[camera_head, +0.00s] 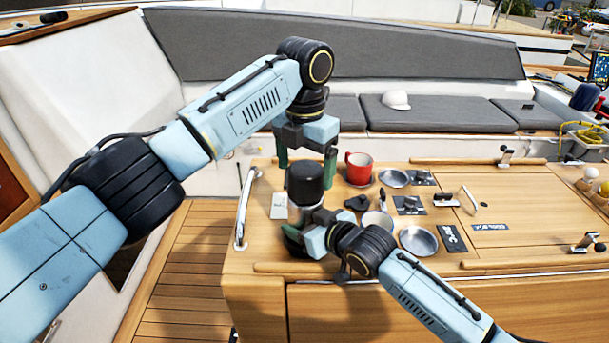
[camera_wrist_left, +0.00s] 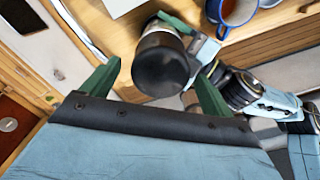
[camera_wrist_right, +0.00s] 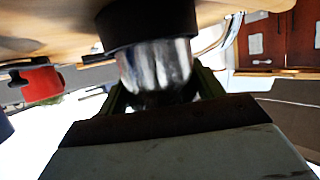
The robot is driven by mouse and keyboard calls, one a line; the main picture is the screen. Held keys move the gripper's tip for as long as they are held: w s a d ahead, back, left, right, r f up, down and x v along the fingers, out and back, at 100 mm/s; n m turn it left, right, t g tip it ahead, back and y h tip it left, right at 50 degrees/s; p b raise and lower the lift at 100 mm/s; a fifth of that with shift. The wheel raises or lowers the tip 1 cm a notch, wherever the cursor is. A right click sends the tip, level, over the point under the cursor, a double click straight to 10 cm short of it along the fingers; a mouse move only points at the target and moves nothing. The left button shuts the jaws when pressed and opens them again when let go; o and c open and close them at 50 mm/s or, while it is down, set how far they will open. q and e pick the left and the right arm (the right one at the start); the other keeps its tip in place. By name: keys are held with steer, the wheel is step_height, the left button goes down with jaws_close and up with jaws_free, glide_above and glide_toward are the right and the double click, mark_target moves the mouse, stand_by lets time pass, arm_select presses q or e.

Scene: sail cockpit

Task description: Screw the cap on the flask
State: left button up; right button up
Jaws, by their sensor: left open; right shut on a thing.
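The flask (camera_head: 294,213) stands upright near the left end of the wooden table, with a silver body and a black cap (camera_head: 304,182) on top. My right gripper (camera_head: 297,230) is shut around its body, and the right wrist view shows the silver metal (camera_wrist_right: 155,65) between the fingers. My left gripper (camera_head: 306,170) is open and points down above the cap. In the left wrist view the round cap top (camera_wrist_left: 160,68) lies between its spread fingers, with a gap to the left finger. I cannot tell how tightly the cap sits on the flask.
A red mug (camera_head: 359,168) stands just right of the flask. A metal rail (camera_head: 243,205) edges the table's left end. The table's right half has latches and raised wooden strips.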

arm_select(q)
steer(key=shift+r, duration=0.75)
steer(key=shift+c, duration=0.5)
